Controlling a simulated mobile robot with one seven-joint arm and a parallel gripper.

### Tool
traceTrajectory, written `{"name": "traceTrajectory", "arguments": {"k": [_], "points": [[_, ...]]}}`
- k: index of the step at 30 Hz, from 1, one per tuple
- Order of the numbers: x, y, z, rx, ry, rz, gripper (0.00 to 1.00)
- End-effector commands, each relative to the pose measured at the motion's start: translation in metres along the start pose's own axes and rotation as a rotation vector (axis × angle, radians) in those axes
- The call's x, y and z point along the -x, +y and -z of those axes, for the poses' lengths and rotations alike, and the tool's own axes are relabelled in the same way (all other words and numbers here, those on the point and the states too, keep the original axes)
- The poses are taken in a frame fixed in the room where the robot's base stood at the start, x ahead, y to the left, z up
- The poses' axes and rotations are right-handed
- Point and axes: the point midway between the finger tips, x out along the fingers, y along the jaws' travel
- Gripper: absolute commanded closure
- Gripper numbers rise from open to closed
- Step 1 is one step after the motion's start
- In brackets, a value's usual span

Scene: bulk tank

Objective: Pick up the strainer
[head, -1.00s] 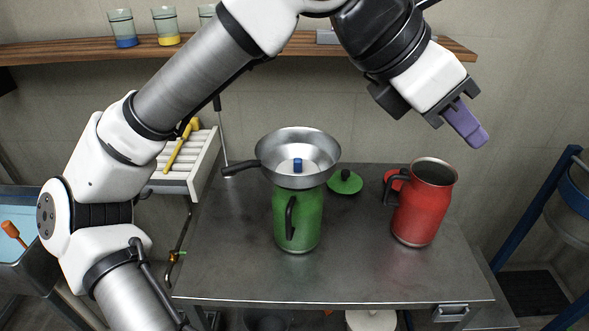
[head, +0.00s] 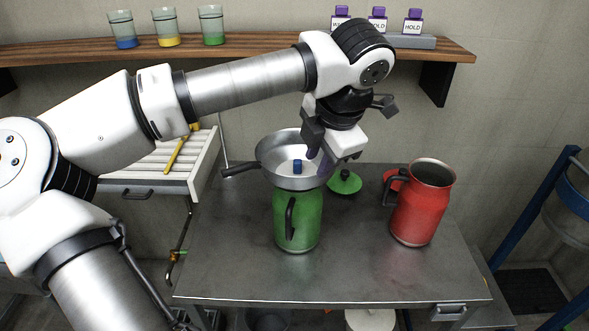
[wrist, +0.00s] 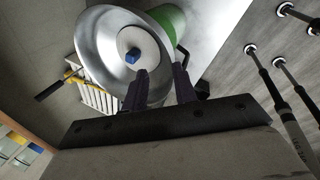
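The strainer (head: 275,150) is a wide metal bowl with a dark handle to the left and a blue piece in its middle. It sits on top of the green can (head: 298,222) on the metal table. My gripper (head: 322,166) points down at the strainer's right rim. In the wrist view the strainer (wrist: 98,62) lies beyond my gripper (wrist: 160,72). Its two dark fingers stand apart, one over the bowl and the other past the rim. I cannot tell whether they touch it.
A red can (head: 422,208) stands on the right of the metal table (head: 350,275). A green lid (head: 345,183) lies behind the strainer. A white rack (head: 165,170) with a yellow tool is at left. A wooden shelf (head: 250,53) holds glasses and purple-capped bottles. The table's front is clear.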

Motion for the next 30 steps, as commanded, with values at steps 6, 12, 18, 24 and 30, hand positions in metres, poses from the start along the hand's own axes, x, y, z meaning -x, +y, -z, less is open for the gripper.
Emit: {"name": "traceTrajectory", "arguments": {"k": [6, 12, 18, 24, 30], "points": [[-0.014, -0.001, -0.001, -0.001, -0.001, 0.003, 0.72], [-0.044, -0.004, -0.005, -0.001, -0.001, 0.004, 0.72], [-0.06, -0.004, -0.005, -0.001, -0.002, 0.002, 0.72], [-0.06, -0.004, -0.005, -0.001, -0.002, 0.001, 0.73], [-0.06, -0.004, -0.005, -0.001, -0.002, 0.001, 1.0]]}}
